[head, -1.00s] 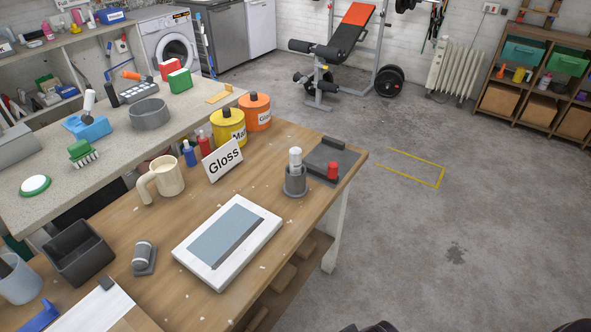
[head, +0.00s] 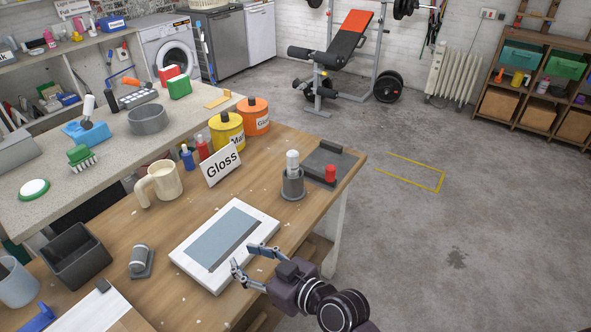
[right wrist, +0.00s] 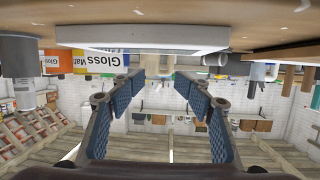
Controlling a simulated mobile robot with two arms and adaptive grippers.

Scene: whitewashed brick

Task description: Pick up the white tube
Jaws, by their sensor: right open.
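The white tube (head: 292,158) stands upright in a grey cylindrical holder (head: 292,185) on the wooden bench, near its right end. The holder hides its lower part. My right gripper (head: 242,257) is open and empty, over the near right edge of the white framed panel (head: 190,261). It is nearer to me than the tube and to its left, well apart from it. The right wrist view shows the open fingers (right wrist: 159,78) with nothing between them. I cannot make out the tube there for certain. My left gripper is not in view.
A grey tray (head: 325,158) with a red cylinder (head: 330,173) lies just right of the holder. A "Gloss" sign (head: 222,166), a cream mug (head: 163,182), and yellow (head: 226,131) and orange (head: 255,117) pots stand to the left. The floor right of the bench is clear.

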